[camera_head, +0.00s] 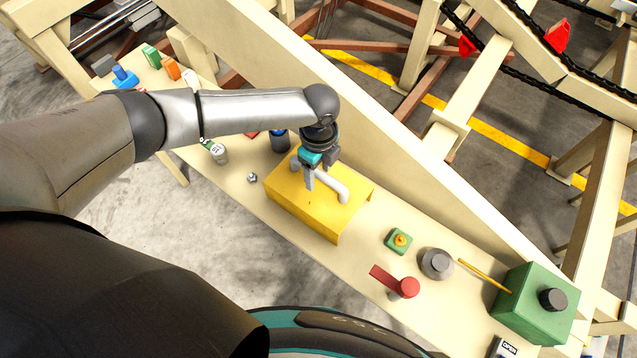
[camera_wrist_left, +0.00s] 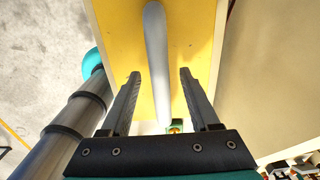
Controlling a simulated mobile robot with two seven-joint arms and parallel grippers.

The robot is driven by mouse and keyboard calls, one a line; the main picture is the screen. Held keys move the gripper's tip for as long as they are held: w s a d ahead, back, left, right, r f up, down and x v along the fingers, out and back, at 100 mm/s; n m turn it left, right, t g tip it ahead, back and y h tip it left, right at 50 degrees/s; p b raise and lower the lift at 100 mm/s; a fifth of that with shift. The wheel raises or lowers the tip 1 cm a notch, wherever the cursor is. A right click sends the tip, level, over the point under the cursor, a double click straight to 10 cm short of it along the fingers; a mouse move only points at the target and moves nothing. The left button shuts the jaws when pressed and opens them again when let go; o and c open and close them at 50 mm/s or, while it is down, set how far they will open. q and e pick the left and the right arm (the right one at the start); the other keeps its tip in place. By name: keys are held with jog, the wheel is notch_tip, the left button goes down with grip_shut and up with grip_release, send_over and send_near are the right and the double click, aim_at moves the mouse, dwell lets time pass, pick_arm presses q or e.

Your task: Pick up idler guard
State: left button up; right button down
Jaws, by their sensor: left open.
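The idler guard looks to be the yellow box-shaped cover (camera_head: 300,206) with a pale curved handle (camera_head: 338,187) on top, standing on the cream bench. In the left wrist view the yellow top (camera_wrist_left: 205,35) fills the upper middle and the handle (camera_wrist_left: 155,45) runs lengthwise between the fingers. My left gripper (camera_head: 319,180) is over the guard at the handle, its fingers open, one on each side of it. I see a gap between the handle and each finger, so it is not gripped. My right gripper is not in view.
A green button box (camera_head: 399,240), a grey round knob (camera_head: 436,262), a red lever (camera_head: 403,287), a yellow rod (camera_head: 485,275) and a green block (camera_head: 535,303) stand to the right. A nut (camera_head: 252,177), a small can (camera_head: 217,153) and a dark blue cylinder (camera_head: 280,141) are left. A long beam (camera_head: 430,195) runs behind.

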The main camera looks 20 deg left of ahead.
pick_arm(q)
jog(key=shift+f, duration=0.2)
grip_shut()
dwell(0.4)
jog(key=shift+w+r, duration=0.1)
dwell(0.8)
